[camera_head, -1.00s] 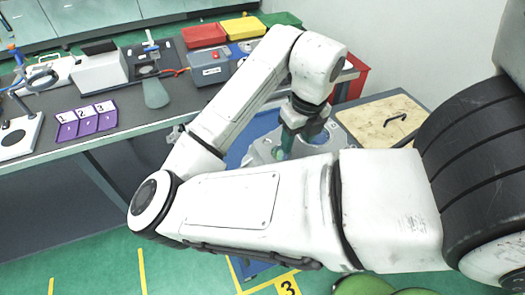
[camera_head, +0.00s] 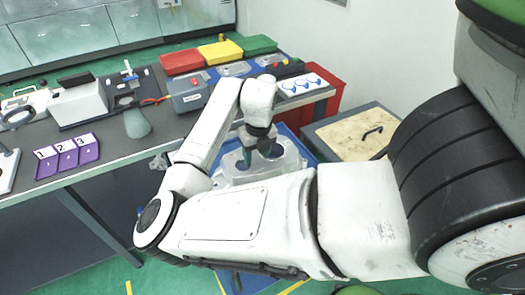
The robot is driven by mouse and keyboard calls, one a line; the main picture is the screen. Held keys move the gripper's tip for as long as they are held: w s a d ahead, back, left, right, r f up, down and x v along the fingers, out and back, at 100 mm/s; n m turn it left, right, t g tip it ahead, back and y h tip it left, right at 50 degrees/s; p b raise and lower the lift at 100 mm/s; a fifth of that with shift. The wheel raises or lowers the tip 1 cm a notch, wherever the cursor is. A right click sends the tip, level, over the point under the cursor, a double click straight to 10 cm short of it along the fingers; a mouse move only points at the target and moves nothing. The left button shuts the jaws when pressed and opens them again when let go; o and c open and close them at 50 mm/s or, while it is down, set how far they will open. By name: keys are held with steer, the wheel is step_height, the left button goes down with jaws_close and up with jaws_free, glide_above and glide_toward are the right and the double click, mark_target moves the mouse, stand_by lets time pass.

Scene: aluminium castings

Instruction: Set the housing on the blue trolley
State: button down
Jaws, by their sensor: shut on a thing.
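The housing (camera_head: 285,164) is a grey metal casting with a broad, rounded outline, in the middle of the head view. My gripper (camera_head: 258,154) points down at it from above and is shut on its upper part; the fingertips are small and partly hidden. The blue trolley (camera_head: 309,154) shows as a blue surface behind and to the right of the housing. My forearm hides its near part. The housing appears over the trolley, but I cannot tell whether it touches the surface.
A grey workbench (camera_head: 115,165) runs along the left, with purple numbered holders (camera_head: 68,157) and a grey box (camera_head: 188,94). Red (camera_head: 183,62), yellow and green trays stand at its back. A red bin (camera_head: 327,105) and a wood-topped box (camera_head: 355,132) stand right of the trolley.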

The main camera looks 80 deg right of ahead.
mark_target(255, 156)
steer(key=shift+w+d+f, duration=0.25)
steer(key=shift+d+f, duration=0.05)
steer(key=shift+f, duration=0.25)
steer(key=shift+w+d+f, duration=0.25)
steer(key=shift+d+f, duration=0.05)
steer(key=shift+f, duration=1.5)
steer(key=shift+c, duration=2.3)
jaws_free()
steer(key=shift+r, duration=0.1)
steer(key=r, duration=0.7)
steer(key=s+r, duration=0.1)
steer(key=r, duration=0.3)
steer(key=shift+a+r+b, duration=0.3)
steer(key=shift+a+r, duration=0.05)
